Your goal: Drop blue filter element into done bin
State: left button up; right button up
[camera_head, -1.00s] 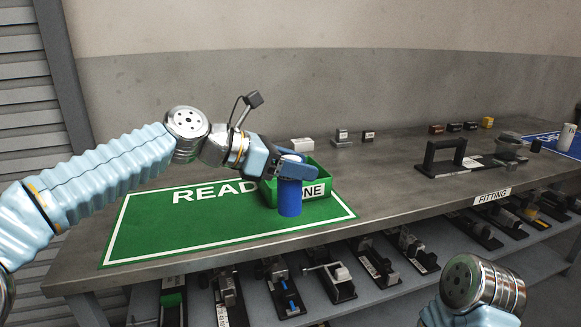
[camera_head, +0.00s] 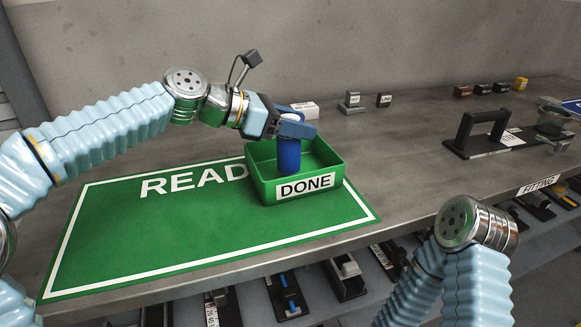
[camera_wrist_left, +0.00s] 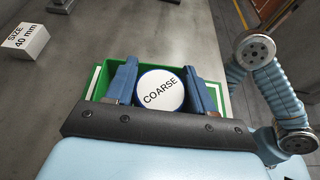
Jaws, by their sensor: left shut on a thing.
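The blue filter element (camera_head: 288,156) is an upright blue cylinder. Its white top, marked COARSE, shows in the left wrist view (camera_wrist_left: 160,90). My left gripper (camera_head: 292,128) is shut on it near its top; in the left wrist view a finger lies on each side of it. The green done bin (camera_head: 262,186) stands on the green mat, with a DONE label on its front. The filter element is over the bin's opening, and its lower end appears within the bin walls. Whether it touches the floor I cannot tell. My right gripper is out of view.
The green READY mat (camera_head: 150,240) lies on the grey bench around the bin. A white size box (camera_head: 305,110) and small labelled blocks stand behind. A black handled fixture (camera_head: 485,135) stands to the right. Shelves below hold several parts.

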pick_arm(q)
jog(key=shift+f+b, duration=0.35)
jog(key=shift+f, duration=0.7)
jog(key=o, duration=1.2)
jog(key=shift+c, duration=0.2)
jog(key=b+v, duration=0.1)
jog(key=v, duration=1.2)
jog(key=shift+a+r, duration=0.25)
jog(key=shift+a, duration=0.05)
jog(key=shift+s, duration=0.15)
